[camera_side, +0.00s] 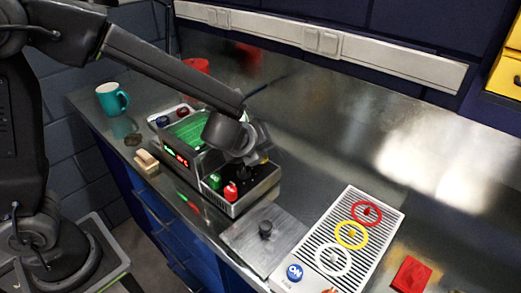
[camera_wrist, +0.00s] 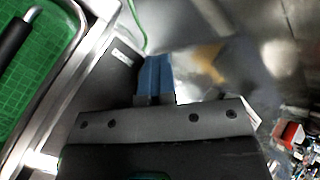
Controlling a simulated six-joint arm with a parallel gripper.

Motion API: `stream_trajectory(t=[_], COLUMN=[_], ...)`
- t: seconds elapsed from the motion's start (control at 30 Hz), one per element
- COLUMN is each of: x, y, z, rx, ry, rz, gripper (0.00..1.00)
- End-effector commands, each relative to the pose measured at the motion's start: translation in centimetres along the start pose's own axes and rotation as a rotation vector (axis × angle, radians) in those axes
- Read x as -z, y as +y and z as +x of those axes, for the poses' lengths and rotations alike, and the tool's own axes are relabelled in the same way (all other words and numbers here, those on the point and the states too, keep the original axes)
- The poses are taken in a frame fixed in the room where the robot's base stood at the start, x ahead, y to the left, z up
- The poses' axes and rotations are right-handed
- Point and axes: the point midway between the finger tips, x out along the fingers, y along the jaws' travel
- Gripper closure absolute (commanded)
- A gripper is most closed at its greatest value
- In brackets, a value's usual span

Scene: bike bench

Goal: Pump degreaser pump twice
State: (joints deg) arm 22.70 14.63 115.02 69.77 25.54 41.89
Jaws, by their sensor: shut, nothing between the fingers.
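No part is clearly labelled as the degreaser pump, and I cannot tell for sure which one it is. A grey metal plate (camera_side: 243,238) with an upright black knob (camera_side: 265,229) lies on the bench. A machine (camera_side: 180,165) with a green top and a red display stands left of it; a green knob (camera_side: 215,181) and a red knob (camera_side: 230,191) are at its front end. My gripper (camera_side: 257,160) is over that end, partly hidden by my wrist. In the wrist view its blue fingers (camera_wrist: 156,75) are together and hold nothing. Contact cannot be told.
A slatted panel (camera_side: 340,240) with red, yellow and white rings and a blue ON button (camera_side: 294,272) lies to the right. A red block (camera_side: 411,274) is beyond it. A teal mug (camera_side: 112,98) and a wooden block (camera_side: 147,162) stand left.

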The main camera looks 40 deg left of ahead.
Motion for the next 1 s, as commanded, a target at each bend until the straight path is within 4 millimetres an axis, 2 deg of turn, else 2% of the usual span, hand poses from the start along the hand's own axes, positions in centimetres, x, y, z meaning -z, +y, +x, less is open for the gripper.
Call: stream_trajectory(t=[0.03, 0.47, 1.0], x=[0.5, 0.2, -2.5], y=[0.7, 0.5, -2.2], z=[0.3, -0.2, -3.6], rx=[-0.018, -0.019, -0.009], ry=[0.009, 0.008, 0.003], rz=[0.006, 0.005, 0.002], gripper=[1.0, 1.0, 1.0])
